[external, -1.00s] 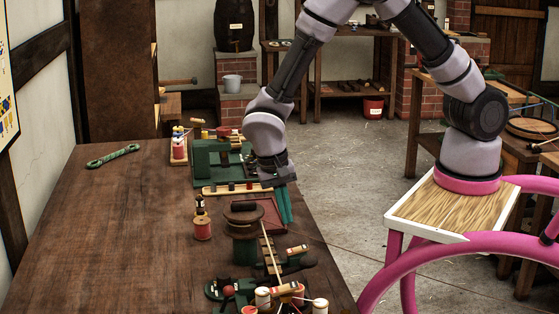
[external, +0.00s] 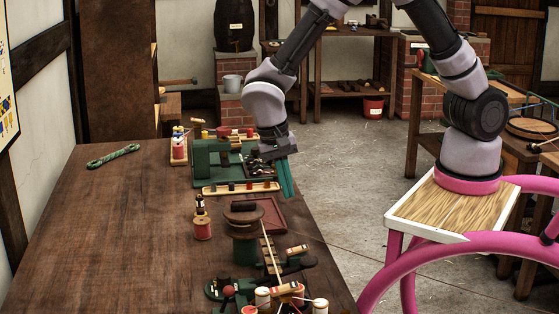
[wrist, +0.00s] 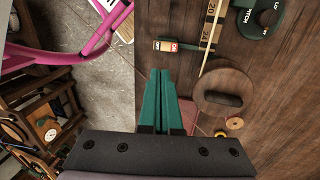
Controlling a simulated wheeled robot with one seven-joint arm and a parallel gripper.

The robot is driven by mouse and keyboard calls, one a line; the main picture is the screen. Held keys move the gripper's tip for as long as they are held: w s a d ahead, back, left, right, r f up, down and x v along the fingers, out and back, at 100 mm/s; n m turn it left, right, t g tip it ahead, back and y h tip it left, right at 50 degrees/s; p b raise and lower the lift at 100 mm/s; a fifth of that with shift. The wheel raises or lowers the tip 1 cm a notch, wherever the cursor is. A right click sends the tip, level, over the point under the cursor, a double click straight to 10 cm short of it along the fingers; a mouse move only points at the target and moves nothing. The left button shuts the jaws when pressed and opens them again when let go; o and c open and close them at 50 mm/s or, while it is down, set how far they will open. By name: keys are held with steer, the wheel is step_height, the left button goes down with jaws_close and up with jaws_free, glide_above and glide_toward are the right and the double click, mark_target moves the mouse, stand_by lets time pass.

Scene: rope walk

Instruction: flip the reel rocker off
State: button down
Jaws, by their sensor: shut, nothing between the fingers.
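A small rocker (wrist: 166,46), with a wooden end and a pale-and-red end with tiny lettering, shows beside a numbered strip in the wrist view. It appears to be the small block (external: 297,250) near the bench's right edge in the external view. Its tilt is too small to tell. A round wooden reel (external: 243,213) stands by it; its disc top (wrist: 224,92) shows in the wrist view. My gripper (external: 288,191) is shut and empty, above the bench's right edge, beyond the reel and apart from the rocker. Its teal fingers (wrist: 160,74) lie together in the wrist view.
A green machine (external: 212,160), a tray of pegs (external: 240,188) and a red tray (external: 262,212) stand near my gripper. A thread spool (external: 202,228) and several bobbins stand nearby. The bench's left side is mostly clear, with a green rope piece (external: 113,156).

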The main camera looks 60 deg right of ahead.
mark_target(304, 247)
steer(key=x, duration=1.4)
steer(key=shift+s+d+f, duration=0.25)
steer(key=shift+s+f, duration=0.05)
steer(key=shift+f, duration=0.05)
stand_by(0.3)
